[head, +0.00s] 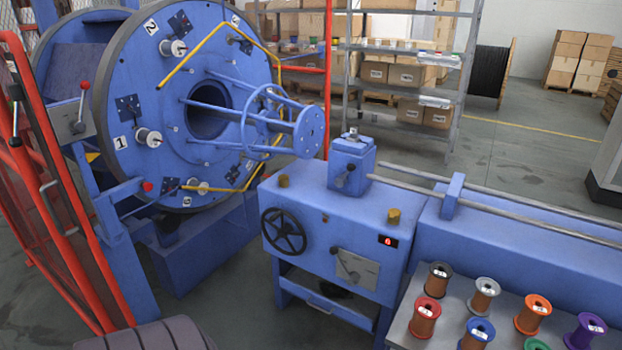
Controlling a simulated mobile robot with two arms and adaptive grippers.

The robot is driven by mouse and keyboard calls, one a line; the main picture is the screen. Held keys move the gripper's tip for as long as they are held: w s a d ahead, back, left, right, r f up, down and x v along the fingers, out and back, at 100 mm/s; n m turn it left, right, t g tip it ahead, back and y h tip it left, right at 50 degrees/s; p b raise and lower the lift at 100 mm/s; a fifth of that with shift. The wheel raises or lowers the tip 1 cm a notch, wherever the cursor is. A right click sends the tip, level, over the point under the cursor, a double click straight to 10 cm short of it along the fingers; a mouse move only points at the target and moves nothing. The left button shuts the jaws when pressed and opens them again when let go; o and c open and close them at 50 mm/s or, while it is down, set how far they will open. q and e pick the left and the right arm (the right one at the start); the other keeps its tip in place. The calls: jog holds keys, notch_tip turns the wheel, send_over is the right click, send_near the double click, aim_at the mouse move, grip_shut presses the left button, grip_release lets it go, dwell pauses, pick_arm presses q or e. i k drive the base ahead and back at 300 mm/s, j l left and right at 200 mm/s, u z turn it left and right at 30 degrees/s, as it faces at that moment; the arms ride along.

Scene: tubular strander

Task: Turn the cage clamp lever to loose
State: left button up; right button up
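A lever with a red knob (84,86) stands upright from a grey plate (74,120) on the blue frame at the left, beside the large blue cage disc (185,100). It looks like the cage clamp lever, but no readable label confirms this. Its plate's markings are too small to read. A second lever with a dark knob (352,276) sits on a grey plate on the front of the blue machine box (335,215). A small dark-knobbed lever (343,180) is on the blue block above it. Neither of my grippers is in view.
A red mesh guard (60,200) stands close at the left, near the red-knobbed lever. A black handwheel (284,232) is on the machine box. A grey table (402,325) with coloured spools is at lower right.

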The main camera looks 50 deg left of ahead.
aim_at(340, 181)
jog(key=u, duration=1.5)
